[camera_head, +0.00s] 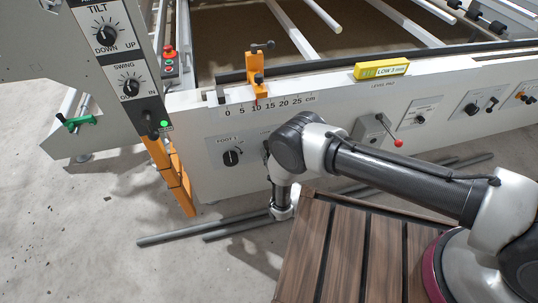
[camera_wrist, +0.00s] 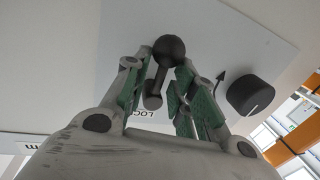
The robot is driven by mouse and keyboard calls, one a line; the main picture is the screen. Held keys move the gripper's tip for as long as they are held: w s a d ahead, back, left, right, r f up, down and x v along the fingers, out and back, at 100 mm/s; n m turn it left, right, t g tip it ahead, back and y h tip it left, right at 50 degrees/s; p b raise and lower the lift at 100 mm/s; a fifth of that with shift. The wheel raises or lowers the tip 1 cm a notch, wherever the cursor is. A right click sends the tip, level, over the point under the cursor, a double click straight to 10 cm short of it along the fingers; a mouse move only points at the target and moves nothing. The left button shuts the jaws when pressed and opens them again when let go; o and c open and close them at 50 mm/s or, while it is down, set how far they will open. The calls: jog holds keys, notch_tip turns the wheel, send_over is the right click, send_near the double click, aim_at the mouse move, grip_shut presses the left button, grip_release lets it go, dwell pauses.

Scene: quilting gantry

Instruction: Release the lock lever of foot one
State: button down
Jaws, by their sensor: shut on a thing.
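The lock lever (camera_wrist: 170,50) is black with a round ball end, and it shows in the wrist view on a pale plate (camera_wrist: 240,50) with partly hidden "LOCK" lettering. My gripper (camera_wrist: 162,72) has its two green-padded fingers on either side of the lever and is shut on it. The ball end stands at the fingertips. In the head view the foot one panel (camera_head: 218,160) with its black dial (camera_head: 232,158) is on the gantry's front beam. There my wrist hides the lever and my fingers. The dial (camera_wrist: 250,94) is also right of my gripper in the wrist view.
A grey box with a red-tipped lever (camera_head: 398,143) juts from the beam right of my wrist. An orange clamp (camera_head: 257,80) stands on the scale above. A yellow level (camera_head: 382,69) lies on the beam. A slatted wooden platform (camera_head: 345,245) is below my arm.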

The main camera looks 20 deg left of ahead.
jog(key=shift+w+d+r+n+h, duration=0.25)
jog(key=shift+d+r+n+h, duration=0.25)
jog(key=shift+n, duration=2)
jog(key=shift+w+d+r+n+h, duration=0.3)
jog(key=shift+r+n+h, duration=0.35)
jog(key=shift+n, duration=1.85)
jog(key=shift+w+d+r+n+h, duration=0.15)
jog(key=shift+d+r+n+h, duration=0.45)
jog(key=shift+n, duration=1.9)
jog(key=shift+a+f+h, duration=0.1)
jog(key=shift+a+h, duration=0.05)
jog(key=shift+h, duration=0.1)
jog(key=c, duration=1.2)
grip_release()
